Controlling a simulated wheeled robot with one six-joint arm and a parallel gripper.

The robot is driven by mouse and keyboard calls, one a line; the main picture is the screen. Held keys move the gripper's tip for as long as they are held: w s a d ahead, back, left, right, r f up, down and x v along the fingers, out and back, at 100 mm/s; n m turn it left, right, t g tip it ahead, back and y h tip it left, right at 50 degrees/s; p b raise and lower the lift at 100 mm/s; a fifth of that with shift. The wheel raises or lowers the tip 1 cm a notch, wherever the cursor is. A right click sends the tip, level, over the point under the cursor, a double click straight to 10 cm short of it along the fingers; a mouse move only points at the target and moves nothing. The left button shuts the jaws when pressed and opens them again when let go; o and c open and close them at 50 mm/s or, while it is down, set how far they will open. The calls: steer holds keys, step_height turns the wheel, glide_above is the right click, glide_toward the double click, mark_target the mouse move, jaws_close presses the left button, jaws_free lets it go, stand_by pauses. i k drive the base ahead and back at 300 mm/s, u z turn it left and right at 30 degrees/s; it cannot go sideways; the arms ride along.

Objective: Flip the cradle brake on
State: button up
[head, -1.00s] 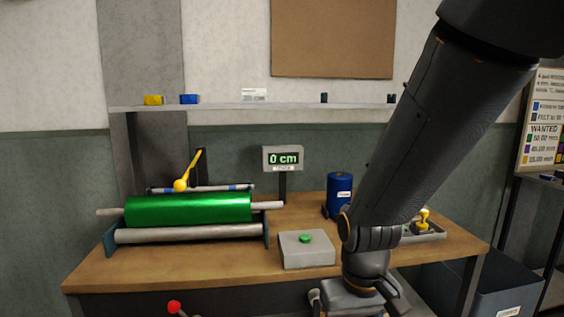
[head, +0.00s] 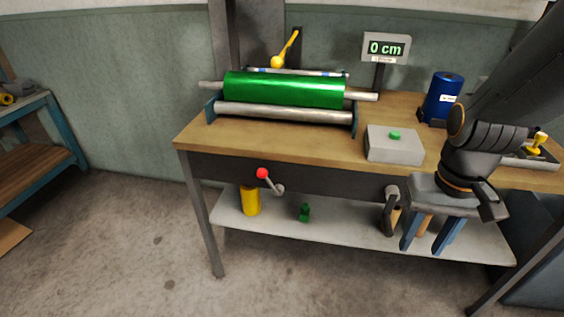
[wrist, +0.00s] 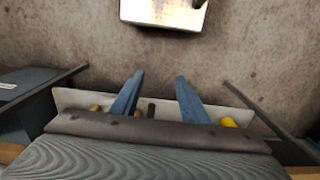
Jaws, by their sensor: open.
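A shiny green roll (head: 285,90) lies in a roller cradle (head: 283,114) on the bench. A lever with a red knob (head: 262,173) is mounted on the bench front below the cradle; its arm slants from a grey pivot up and left to the knob. A yellow lever (head: 290,45) stands tilted behind the roll. Neither is visibly labelled as the brake. My gripper (head: 422,250) hangs at the bench front, right of the red-knobbed lever and apart from it. Its blue fingers are open and empty, pointing down; they also show in the wrist view (wrist: 159,76).
A grey box with a green button (head: 394,136), a "0 cm" display (head: 386,48) and a blue canister (head: 442,98) stand on the bench. The lower shelf (head: 340,236) holds a yellow cylinder (head: 250,200) and a green bottle (head: 304,212). Floor in front is clear.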

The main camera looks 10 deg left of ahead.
mark_target(269, 182)
steer(key=u, duration=0.05)
steer(key=k, duration=0.65)
steer(key=u, duration=0.6)
steer(key=i, duration=1.5)
steer(key=z, duration=0.5)
